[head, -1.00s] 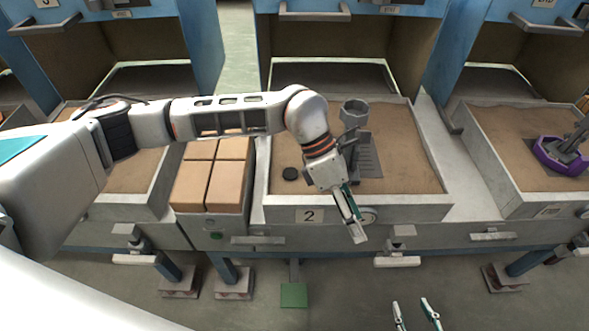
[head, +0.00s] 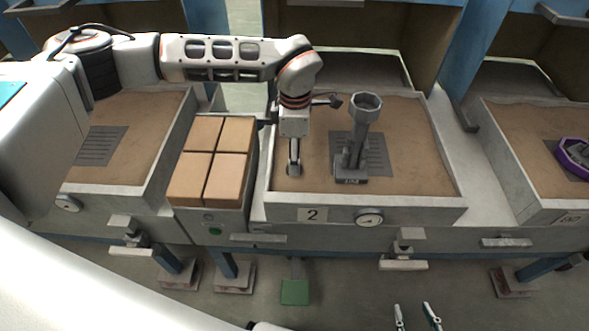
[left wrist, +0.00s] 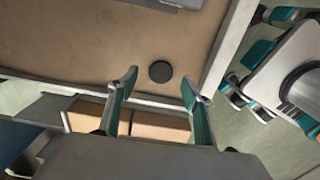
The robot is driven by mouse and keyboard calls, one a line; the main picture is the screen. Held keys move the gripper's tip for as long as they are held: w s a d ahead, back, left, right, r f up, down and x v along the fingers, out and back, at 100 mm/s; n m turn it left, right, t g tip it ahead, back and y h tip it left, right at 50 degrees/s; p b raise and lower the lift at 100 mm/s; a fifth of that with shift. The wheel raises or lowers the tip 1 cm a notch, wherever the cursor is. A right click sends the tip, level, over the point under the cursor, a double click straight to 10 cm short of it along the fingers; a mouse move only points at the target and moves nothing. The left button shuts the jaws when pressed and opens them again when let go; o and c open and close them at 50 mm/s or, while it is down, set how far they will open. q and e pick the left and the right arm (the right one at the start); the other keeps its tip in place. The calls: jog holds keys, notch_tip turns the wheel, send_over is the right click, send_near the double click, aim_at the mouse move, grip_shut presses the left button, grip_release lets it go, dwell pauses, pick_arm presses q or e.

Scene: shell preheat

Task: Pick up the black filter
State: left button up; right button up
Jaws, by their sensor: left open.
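The black filter (left wrist: 160,71) is a small dark round disc lying flat on the brown bed of station 2, close to its edge wall in the left wrist view. In the head view I cannot make it out; my left arm's end covers that area. My left gripper (left wrist: 159,88) is open and points down over the bed, its fingertips apart with the disc just beyond the gap between them. It also shows edge-on in the head view (head: 294,168). My right gripper (head: 415,316) is open and empty at the bottom of the head view, over the floor.
A grey stand with a cup-shaped top (head: 354,140) rises from the bed right of my left gripper. Tan blocks (head: 210,160) fill a holder to the left. The bed's front wall (head: 410,208) carries a "2" label and a gauge. A purple object (head: 574,154) lies far right.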

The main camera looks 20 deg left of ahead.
pick_arm(q)
notch_tip(320, 180, down, 3)
jog(key=shift+s+a+f, duration=0.1)
jog(key=shift+s, duration=0.05)
jog(key=shift+f, duration=0.3)
jog(key=shift+r, duration=0.1)
jog(key=c, duration=0.9)
